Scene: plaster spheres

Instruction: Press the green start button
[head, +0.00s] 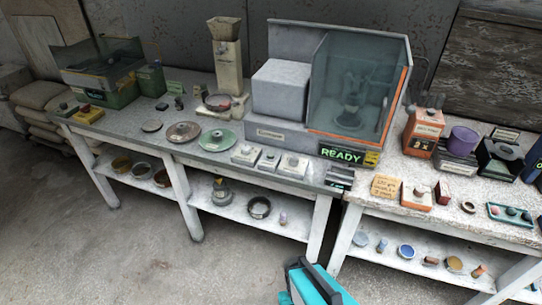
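Three small pale control boxes stand in a row on the front of the grey bench: a left box (247,153), a middle box (269,159) and a right box (293,164). Each has a small knob or button on top. The middle one has a greenish tint, but the colours are too small to tell surely. Behind them is a grey machine (280,88) with a glass-fronted chamber, and a lit green READY display (341,155) at its lower right. My gripper (300,266), teal and dark, is at the bottom edge, well below and apart from the boxes. Its fingers cannot be made out clearly.
Round discs, including a green one (217,140), lie left of the boxes. A red button on a yellow box (89,114) is at the far left. The right bench holds an orange box (423,131) and other small items. The floor (150,245) in front is clear.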

